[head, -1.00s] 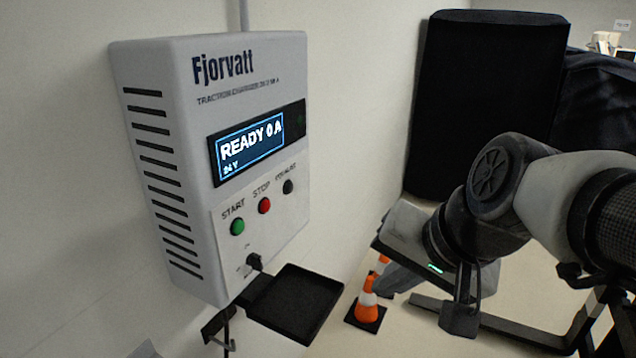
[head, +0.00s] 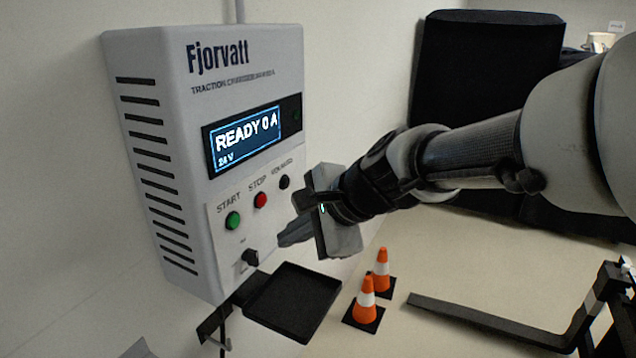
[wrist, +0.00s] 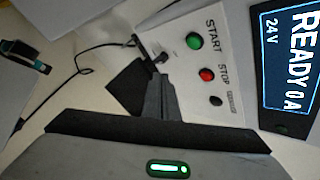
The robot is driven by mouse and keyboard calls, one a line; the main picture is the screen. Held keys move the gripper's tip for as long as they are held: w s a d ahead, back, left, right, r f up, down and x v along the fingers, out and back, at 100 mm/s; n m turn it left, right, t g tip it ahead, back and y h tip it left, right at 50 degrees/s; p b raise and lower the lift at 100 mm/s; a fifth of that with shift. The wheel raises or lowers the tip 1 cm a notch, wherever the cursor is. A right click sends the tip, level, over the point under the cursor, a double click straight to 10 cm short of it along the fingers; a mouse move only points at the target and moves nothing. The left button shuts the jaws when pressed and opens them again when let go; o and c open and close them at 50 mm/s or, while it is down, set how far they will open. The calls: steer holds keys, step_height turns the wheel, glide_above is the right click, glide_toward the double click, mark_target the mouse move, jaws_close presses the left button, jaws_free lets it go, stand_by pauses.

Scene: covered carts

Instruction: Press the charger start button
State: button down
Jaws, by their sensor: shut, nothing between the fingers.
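The charger (head: 250,110) is a grey box on the wall, and its screen (head: 242,143) reads READY 0 A, 24 V. The green START button (head: 233,220) is at the lower left of its panel, with the red STOP button (head: 260,200) and a black button (head: 284,182) to its right. The green button also shows in the wrist view (wrist: 194,41). My gripper (head: 284,238) is shut and empty, to the right of and slightly below the START button. It appears apart from the panel. In the wrist view the shut fingers (wrist: 158,95) point toward the panel's lower end.
A black tray (head: 293,303) juts out below the charger. Two orange cones (head: 366,300) stand on the floor, near a black fork (head: 480,318). A tall black covered shape stands behind.

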steer(key=w+a+p, duration=0.1)
steer(key=w+a, duration=0.2)
steer(key=a, duration=0.4)
stand_by(2.0)
steer(key=shift+w+a+p, duration=0.1)
steer(key=shift+a+p, duration=0.2)
steer(key=shift+a, duration=0.1)
steer(key=shift+w+a, duration=0.2)
steer(key=shift+a, duration=0.2)
stand_by(0.7)
steer(key=shift+s+d, duration=0.35)
steer(key=shift+d, duration=0.4)
steer(key=shift+d, duration=0.1)
steer(key=d, duration=0.1)
steer(key=s+d+b, duration=0.1)
steer(key=d, duration=0.1)
steer(key=s+d, duration=0.1)
steer(key=shift+d+b, duration=0.25)
steer(key=shift+b, duration=0.05)
